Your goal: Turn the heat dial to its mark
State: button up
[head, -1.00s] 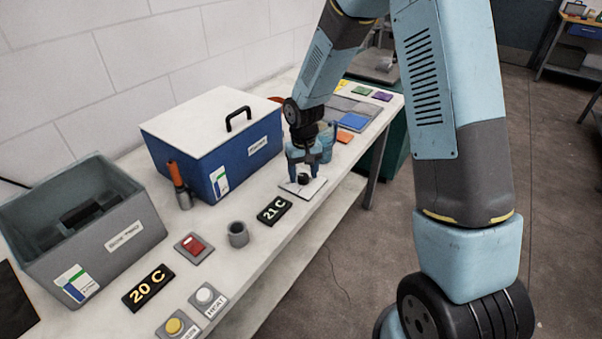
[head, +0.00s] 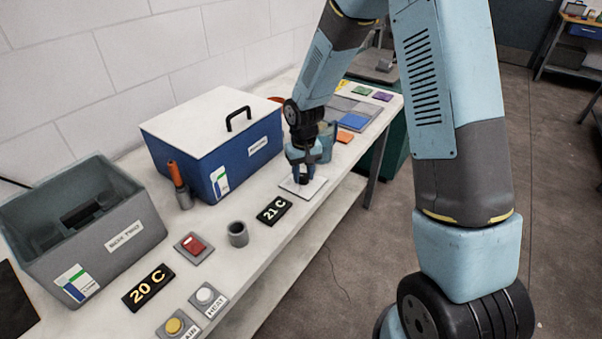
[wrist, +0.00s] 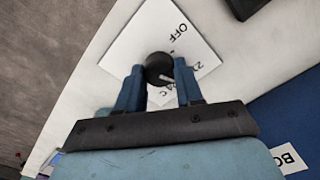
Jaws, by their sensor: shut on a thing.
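The heat dial (wrist: 157,66) is a round black knob with a light pointer line, on a white plate (wrist: 125,45). In the wrist view the plate shows "OFF" and other lettering partly hidden by the knob and fingers. My gripper (wrist: 160,74) has a blue finger on each side of the knob and is shut on it. In the head view my gripper (head: 302,178) stands over the white plate (head: 312,189), and it hides most of the knob.
A black "21 C" display (head: 274,210) lies just left of the plate. A blue box (head: 197,165) with a white lid stands behind.

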aim_at(304, 175)
jog(key=shift+n, duration=0.9)
jog(key=o, duration=1)
jog(key=shift+r, duration=0.1)
jog(key=shift+r, duration=6.75)
